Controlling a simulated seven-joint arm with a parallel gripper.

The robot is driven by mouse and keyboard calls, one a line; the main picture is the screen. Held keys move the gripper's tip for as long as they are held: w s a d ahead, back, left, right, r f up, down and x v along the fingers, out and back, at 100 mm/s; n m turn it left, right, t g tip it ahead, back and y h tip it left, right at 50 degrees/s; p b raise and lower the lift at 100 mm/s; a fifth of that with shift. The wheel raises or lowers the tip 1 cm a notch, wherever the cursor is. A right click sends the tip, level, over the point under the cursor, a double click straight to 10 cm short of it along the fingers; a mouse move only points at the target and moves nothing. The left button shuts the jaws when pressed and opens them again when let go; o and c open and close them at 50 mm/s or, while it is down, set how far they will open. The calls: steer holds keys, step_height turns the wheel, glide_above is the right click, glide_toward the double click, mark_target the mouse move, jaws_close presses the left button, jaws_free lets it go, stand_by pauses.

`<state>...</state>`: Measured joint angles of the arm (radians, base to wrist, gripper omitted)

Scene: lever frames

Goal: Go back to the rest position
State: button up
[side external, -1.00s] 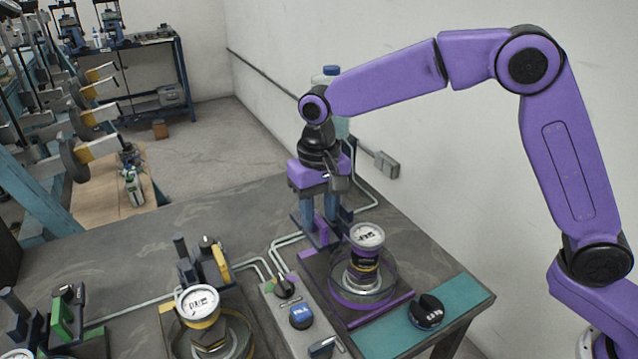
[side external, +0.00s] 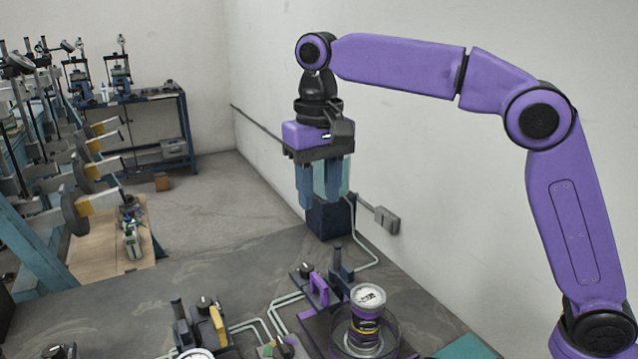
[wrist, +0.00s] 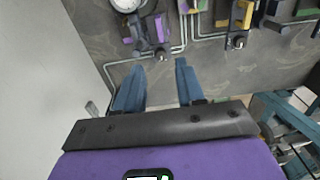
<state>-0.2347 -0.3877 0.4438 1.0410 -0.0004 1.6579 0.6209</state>
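My gripper (side external: 319,198) hangs fingers-down in the air above the back of the bench, in front of the wall. Its blue fingers are apart with nothing between them; the gap also shows in the wrist view (wrist: 155,86). The purple lever (side external: 318,289) stands on its mount, below and apart from my fingers. It appears at the top of the wrist view (wrist: 158,27), beyond the fingertips.
A yellow lever (side external: 218,325) stands to the left. Thin pipes run across the bench (side external: 150,300). A dark blue box (side external: 331,220) is behind my fingers. The wall (side external: 420,190) is close behind.

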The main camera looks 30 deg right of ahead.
steer(key=shift+r, duration=0.3)
stand_by(0.4)
steer(key=s+d+f+n, duration=0.4)
steer(key=s+d, duration=0.3)
steer(key=s, duration=0.3)
steer(key=s+d+f+n, duration=0.4)
steer(key=s+d+f, duration=0.2)
steer(key=s, duration=0.4)
steer(key=s+d+f+n, duration=0.4)
steer(key=s+d+f, duration=0.1)
steer(key=s+d, duration=0.4)
steer(key=shift+s+f+n, duration=0.3)
steer(key=shift+s+f, duration=0.1)
steer(key=shift+s, duration=0.3)
